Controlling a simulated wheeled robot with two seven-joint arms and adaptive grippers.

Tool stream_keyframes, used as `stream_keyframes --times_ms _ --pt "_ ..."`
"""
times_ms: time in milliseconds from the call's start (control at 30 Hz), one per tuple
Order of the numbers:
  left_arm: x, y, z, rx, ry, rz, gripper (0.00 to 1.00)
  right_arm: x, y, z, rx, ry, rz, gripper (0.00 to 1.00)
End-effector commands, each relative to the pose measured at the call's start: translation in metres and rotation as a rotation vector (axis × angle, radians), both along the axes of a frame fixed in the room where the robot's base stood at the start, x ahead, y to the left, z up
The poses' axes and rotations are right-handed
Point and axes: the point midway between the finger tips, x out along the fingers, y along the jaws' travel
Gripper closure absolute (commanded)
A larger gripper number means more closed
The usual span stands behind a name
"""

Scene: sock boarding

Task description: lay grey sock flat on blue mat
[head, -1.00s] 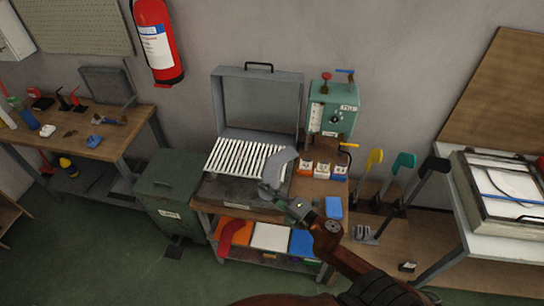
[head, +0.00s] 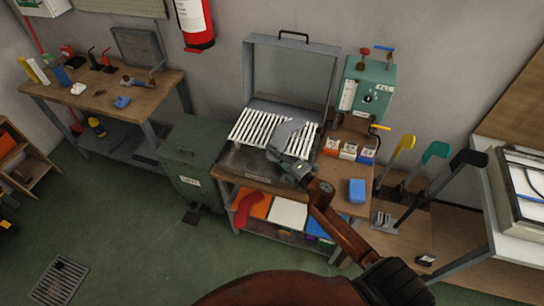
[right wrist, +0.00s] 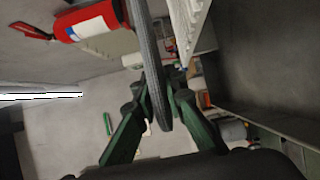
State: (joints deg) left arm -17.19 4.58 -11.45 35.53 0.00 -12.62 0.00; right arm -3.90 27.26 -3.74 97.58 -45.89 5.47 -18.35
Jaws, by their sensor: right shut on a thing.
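My right gripper (head: 281,153) is shut on the grey sock (head: 290,131), a flat curved shape. In the head view the sock overlaps the white slatted rack of the open grey case; I cannot tell whether it touches the slats. In the right wrist view the sock (right wrist: 148,60) appears as a thin ribbed edge between the green fingers (right wrist: 158,105). The blue mat (head: 322,222) lies on the shelf under the bench, at the right end beside a white mat (head: 288,213) and an orange mat (head: 257,206). My left gripper is not in view.
The slatted rack (head: 252,128) fills the bench's left part, with its raised lid (head: 290,72) behind. A green machine (head: 368,90), small boxes (head: 348,150) and a blue block (head: 357,191) stand to the right. A red sock-like piece (head: 246,208) hangs over the orange mat.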

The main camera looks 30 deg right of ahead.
Motion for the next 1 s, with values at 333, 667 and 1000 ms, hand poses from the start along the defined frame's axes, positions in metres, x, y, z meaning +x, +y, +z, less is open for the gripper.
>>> stream_keyframes --times_ms 333,667,1000 --pt "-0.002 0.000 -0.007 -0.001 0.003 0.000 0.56 0.004 0.000 -0.031 0.000 -0.001 0.001 1.00" --pt "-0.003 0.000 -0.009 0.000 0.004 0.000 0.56 0.003 0.000 -0.034 0.001 0.000 0.000 0.85" --pt "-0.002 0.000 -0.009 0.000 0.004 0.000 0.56 0.003 0.000 -0.034 0.001 0.000 0.000 0.72"
